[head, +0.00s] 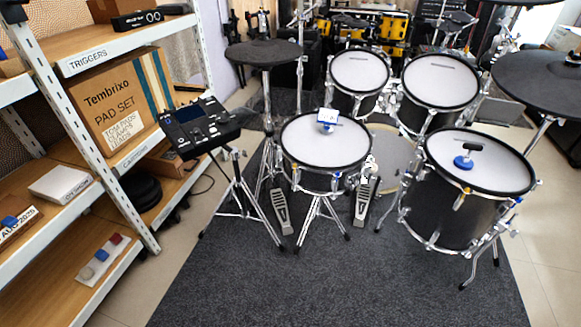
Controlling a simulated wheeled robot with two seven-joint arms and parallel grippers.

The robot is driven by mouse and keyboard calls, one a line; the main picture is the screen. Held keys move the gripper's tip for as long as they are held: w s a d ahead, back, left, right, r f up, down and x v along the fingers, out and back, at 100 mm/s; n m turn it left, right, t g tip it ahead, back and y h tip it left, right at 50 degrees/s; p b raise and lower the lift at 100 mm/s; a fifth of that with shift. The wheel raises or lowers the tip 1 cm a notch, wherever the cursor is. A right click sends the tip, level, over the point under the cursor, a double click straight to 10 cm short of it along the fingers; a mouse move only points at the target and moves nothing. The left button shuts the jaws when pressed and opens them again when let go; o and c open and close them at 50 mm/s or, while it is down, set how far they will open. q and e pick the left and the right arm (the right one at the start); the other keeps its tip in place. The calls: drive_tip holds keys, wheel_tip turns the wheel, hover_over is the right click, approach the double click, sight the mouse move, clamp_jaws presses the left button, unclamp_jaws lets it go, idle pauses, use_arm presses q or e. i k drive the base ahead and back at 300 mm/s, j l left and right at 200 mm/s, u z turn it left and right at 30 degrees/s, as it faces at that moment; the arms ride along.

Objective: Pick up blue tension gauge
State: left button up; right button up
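A small device with a white and blue rectangular top and a blue part below it (327,118) stands on the white head of the centre drum (310,145). A round blue disc with a black piece above it (464,162) sits on the head of the large right drum (500,165). I cannot tell for certain which of these two is the blue tension gauge. Neither of my grippers is in the head view, and nothing is seen touching either item.
A shelf rack (140,195) with boxes stands at the left. A drum module (198,125) on a stand is between it and the drums. Cymbal pads (264,54), pedals (282,212) and stand legs crowd the kit. The dark carpet (340,290) in front is clear.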

sight(326, 116)
drive_tip(key=i+l+u, duration=0.1)
drive_tip(key=i, duration=0.3)
drive_tip(key=i+l+u, duration=0.15)
drive_tip(key=i, duration=0.3)
drive_tip(key=i+l+u, duration=0.1)
drive_tip(key=i, duration=0.3)
